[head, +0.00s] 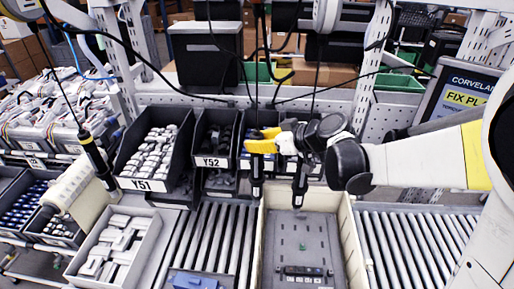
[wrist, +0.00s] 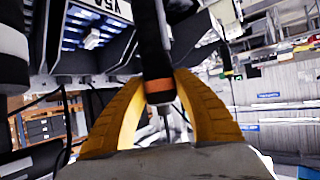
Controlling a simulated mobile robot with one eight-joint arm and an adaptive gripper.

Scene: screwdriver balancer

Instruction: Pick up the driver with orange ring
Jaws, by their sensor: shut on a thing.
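My gripper (head: 262,142) has yellow fingers and is at the middle of the head view, above the tan tote. It is shut on a black driver (head: 257,186) that hangs upright on a cable. In the wrist view the yellow fingers stand on both sides of the driver with the orange ring (wrist: 160,85), its thin bit pointing down. Part of its body is hidden by the fingers in the head view.
Another black driver (head: 300,185) hangs close to the right. A driver with a yellow band (head: 92,152) hangs at the left. The tan tote (head: 349,240) holds a grey panel on the roller conveyor (head: 415,235). Black bins (head: 150,185) line the back.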

